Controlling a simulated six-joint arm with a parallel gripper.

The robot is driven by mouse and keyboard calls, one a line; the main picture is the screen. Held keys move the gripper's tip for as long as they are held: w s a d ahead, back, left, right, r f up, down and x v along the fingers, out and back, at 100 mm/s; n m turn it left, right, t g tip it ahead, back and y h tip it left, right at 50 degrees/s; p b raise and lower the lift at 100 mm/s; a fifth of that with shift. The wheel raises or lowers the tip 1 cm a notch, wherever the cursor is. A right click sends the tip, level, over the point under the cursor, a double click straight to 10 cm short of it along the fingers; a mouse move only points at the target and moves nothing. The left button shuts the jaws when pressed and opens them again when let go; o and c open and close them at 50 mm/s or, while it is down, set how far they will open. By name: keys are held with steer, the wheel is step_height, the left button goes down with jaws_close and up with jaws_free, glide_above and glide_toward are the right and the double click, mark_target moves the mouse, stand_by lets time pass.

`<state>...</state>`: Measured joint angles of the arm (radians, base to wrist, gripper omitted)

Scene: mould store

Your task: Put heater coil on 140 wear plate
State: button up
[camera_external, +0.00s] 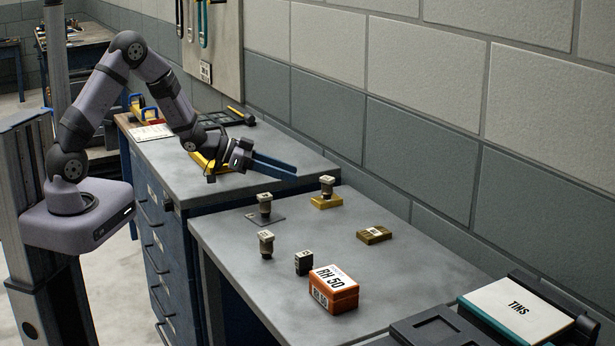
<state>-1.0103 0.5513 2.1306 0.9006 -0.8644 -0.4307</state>
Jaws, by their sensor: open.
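One (266,243) stands on the bare top, one (264,204) on a dark flat plate (278,217), and one (327,186) on a brass-coloured plate (322,203). Another brass-coloured plate (374,235) with a pale label lies bare to the right. The labels are too small to read, so I cannot tell which piece is the heater coil or which plate is the 140 wear plate. My gripper (290,172) is open and empty, above and behind the pieces, its blue fingers pointing right.
A TINS case (518,312) and a dark tray (437,330) are at the lower right. A wall runs behind. Bench top between the plates is clear.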

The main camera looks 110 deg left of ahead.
steer(key=shift+v, duration=1.25)
